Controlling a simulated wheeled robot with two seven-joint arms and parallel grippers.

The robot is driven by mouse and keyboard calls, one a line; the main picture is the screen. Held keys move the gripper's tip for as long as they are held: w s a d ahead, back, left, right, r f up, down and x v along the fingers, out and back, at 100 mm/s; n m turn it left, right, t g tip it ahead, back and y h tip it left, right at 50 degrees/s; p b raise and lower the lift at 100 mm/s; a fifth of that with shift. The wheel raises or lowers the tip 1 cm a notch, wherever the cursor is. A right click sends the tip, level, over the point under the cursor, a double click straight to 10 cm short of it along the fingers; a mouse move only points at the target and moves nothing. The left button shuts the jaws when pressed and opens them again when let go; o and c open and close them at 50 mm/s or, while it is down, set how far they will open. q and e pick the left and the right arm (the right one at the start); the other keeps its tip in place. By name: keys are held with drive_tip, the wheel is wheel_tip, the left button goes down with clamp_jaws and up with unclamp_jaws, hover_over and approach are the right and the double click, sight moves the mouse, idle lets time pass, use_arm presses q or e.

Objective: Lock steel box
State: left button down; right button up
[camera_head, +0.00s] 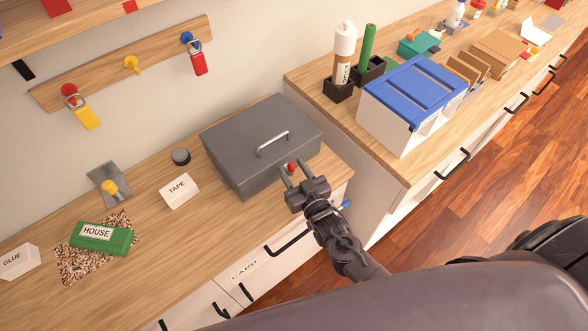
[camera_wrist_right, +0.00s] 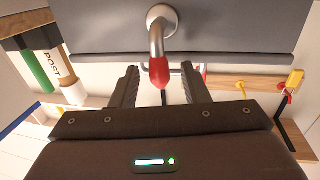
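The grey steel box (camera_head: 228,155) stands on the wooden counter with its lid down and a silver handle on top. A bent metal lever with a red tip (camera_wrist_right: 159,72) sticks out from the box's front in the right wrist view. The red tip also shows in the head view (camera_head: 291,167). My right gripper (camera_head: 296,170) is at the front of the box, open, with its fingers on either side of the red tip. I see gaps between the tip and both fingers in the wrist view. My left gripper is not in view.
A tape box (camera_head: 179,191) and a dark round knob (camera_head: 181,156) are left of the steel box. A green house case (camera_head: 101,238) lies further left. A blue-lidded white container (camera_head: 400,115) stands on the higher counter right. Padlocks hang from the wall rail (camera_head: 125,65).

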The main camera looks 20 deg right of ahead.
clamp_jaws()
drive_tip(key=shift+d+m, duration=0.15)
drive_tip(key=shift+m, duration=0.15)
drive_tip(key=m, duration=0.1)
drive_tip(key=d+m+p, duration=0.1)
drive_tip(key=shift+w+m+g, duration=0.25)
drive_tip(key=shift+m+g, duration=0.05)
drive_tip(key=m, duration=0.1)
drive_tip(key=d+m+p, duration=0.1)
drive_tip(key=m+g, duration=0.1)
drive_tip(key=m, duration=0.1)
drive_tip(key=shift+w+d+f, duration=0.3)
drive_tip(key=m, duration=0.1)
drive_tip(key=d+f+m+y, duration=0.1)
drive_tip(key=m, duration=0.1)
drive_tip(key=m+p, duration=0.1)
drive_tip(key=shift+w+d+f+m+g, duration=0.2)
drive_tip(key=shift+w+f+m+g, duration=0.1)
drive_tip(key=shift+f+g, duration=0.1)
drive_tip(key=shift+d+f+m+g+y, duration=0.15)
drive_tip(key=shift+f+m+y, duration=0.3)
drive_tip(key=shift+m, duration=0.55)
drive_tip(key=shift+d+f+m+g+y, duration=0.15)
drive_tip(key=shift+f+m+y, duration=0.3)
drive_tip(key=shift+m, duration=0.55)
drive_tip(key=shift+a+f, duration=0.1)
